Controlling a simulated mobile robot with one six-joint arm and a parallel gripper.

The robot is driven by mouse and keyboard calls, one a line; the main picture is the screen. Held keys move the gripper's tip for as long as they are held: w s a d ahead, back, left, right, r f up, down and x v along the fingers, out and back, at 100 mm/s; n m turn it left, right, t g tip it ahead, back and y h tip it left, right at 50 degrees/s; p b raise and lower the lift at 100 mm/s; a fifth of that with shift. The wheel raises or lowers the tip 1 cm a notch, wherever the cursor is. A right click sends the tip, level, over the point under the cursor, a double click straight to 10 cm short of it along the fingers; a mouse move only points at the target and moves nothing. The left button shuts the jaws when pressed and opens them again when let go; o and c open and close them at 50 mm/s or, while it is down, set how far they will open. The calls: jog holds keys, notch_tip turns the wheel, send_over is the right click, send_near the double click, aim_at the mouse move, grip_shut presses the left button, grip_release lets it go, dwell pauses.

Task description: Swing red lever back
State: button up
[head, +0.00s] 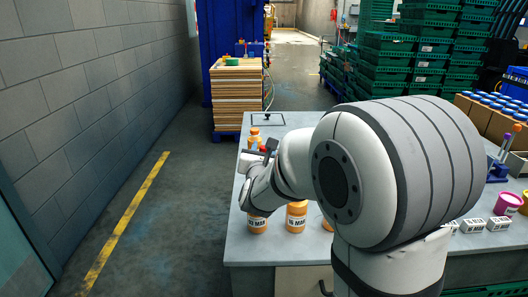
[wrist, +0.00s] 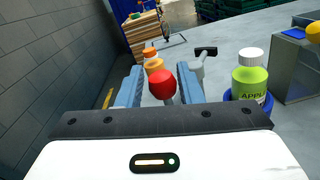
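The red ball knob of the lever (wrist: 162,84) shows in the wrist view between the two blue-grey fingers of my gripper (wrist: 163,73). The fingers stand apart, with a visible gap on each side of the knob, so my gripper is open around it. I cannot tell how deep the knob sits between the fingers. The lever's shaft below the knob is mostly hidden. In the head view a small red spot, likely the knob (head: 263,148), shows by the gripper end of my arm, which hides most of the fixture.
A green bottle with a white cap (wrist: 249,78) stands close right in a blue holder. An orange bottle (wrist: 152,62) and a black-handled grey piece (wrist: 205,51) are just beyond. More orange bottles (head: 296,216) stand on the grey table (head: 262,252) below my arm.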

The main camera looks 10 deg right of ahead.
jog(key=shift+o, duration=1)
notch_tip(320, 180, up, 10)
jog(key=shift+f+p, duration=0.1)
jog(key=shift+p, duration=0.35)
